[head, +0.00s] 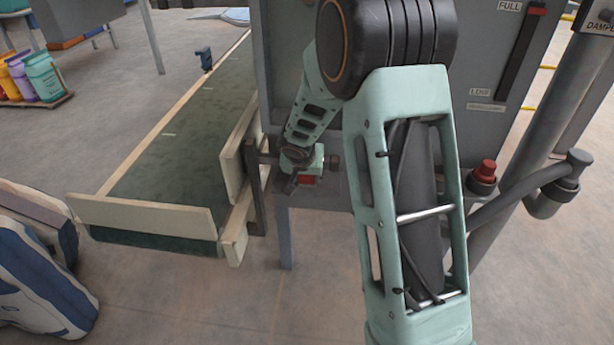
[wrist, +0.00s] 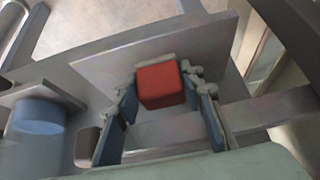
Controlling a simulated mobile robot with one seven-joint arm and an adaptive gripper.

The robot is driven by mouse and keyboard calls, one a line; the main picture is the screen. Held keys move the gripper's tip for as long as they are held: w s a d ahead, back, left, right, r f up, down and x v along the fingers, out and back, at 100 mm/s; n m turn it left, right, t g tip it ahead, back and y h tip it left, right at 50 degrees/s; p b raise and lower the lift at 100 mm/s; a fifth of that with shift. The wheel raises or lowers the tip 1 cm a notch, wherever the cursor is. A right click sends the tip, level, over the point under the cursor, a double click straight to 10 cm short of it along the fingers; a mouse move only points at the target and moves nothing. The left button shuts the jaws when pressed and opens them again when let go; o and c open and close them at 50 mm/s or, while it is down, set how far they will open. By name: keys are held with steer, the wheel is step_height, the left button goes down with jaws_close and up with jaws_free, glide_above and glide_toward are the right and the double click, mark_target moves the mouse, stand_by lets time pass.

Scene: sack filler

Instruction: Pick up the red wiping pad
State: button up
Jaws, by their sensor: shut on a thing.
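The red wiping pad (wrist: 158,86) is a small red block in the middle of the wrist view. My gripper (wrist: 166,84) is shut on it, with one finger on each side. A flat grey plate (wrist: 105,62) lies behind the pad; I cannot tell whether the pad touches it. In the head view my gripper (head: 303,160) is at the lower front of the grey machine, right of the conveyor's side board. A bit of the red pad (head: 307,180) shows below the fingers there, and my arm hides part of the machine.
A green conveyor belt (head: 165,168) with pale wooden boards runs along the left. A red knob (head: 484,172) and a bent grey pipe (head: 520,195) are right of my arm. Filled sacks (head: 35,275) lie at the lower left. A blue cylinder (wrist: 38,117) is at left in the wrist view.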

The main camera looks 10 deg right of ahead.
steer(key=shift+r, duration=0.15)
steer(key=shift+r, duration=0.2)
steer(key=shift+s+a+f, duration=0.1)
steer(key=shift+s+a, duration=0.05)
steer(key=shift+s, duration=0.15)
steer(key=s+a+b, duration=0.2)
steer(key=s, duration=0.6)
steer(key=s+a+b, duration=0.3)
steer(key=s, duration=0.5)
steer(key=shift+s+a, duration=0.15)
steer(key=shift+s, duration=0.1)
